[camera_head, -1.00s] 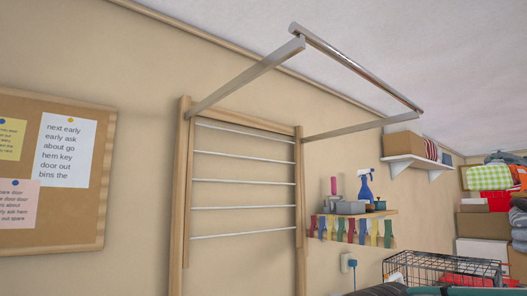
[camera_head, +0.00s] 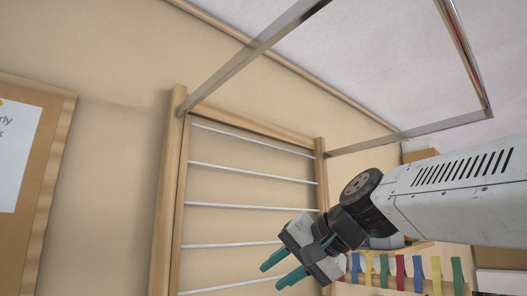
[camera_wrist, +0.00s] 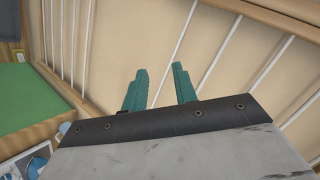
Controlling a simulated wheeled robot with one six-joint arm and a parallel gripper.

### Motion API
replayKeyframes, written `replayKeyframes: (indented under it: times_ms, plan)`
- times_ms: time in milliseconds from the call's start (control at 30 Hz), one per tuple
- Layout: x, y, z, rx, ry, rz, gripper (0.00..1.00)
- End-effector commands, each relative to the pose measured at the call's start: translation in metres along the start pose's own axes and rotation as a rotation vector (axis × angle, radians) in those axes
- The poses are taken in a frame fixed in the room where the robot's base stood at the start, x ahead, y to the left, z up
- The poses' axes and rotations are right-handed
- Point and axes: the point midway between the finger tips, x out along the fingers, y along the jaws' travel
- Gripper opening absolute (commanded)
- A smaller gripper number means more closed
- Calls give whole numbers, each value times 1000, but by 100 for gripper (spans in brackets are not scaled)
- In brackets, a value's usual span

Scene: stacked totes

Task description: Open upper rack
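The upper rack (camera_head: 246,56) is a metal bar frame that sticks out from the top of a wooden wall frame (camera_head: 165,190). Its chrome front bar (camera_head: 461,45) is high at the upper right. Thin white rods (camera_head: 240,207) cross the wooden frame. My gripper (camera_head: 284,275) is in front of the lower rods, well below the metal bars, with its teal fingers pointing left. In the wrist view the fingers (camera_wrist: 161,88) are apart with nothing between them, and white rods show beyond. Whether a finger touches a rod cannot be told.
A cork board (camera_head: 52,150) hangs on the wall at left. A green surface (camera_wrist: 28,95) shows in the wrist view. The wall between board and rack is bare.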

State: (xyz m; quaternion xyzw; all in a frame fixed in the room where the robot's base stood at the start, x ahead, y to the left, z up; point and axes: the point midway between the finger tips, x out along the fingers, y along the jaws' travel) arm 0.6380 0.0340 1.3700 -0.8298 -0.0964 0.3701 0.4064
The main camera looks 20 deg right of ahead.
Motion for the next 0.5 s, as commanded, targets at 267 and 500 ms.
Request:
replayKeyframes:
  times_ms: [267,500]
  plan:
    - [-64,-149,-167,354,295,-500,28]
    - [-100,-190,-219,490,365,-688,28]
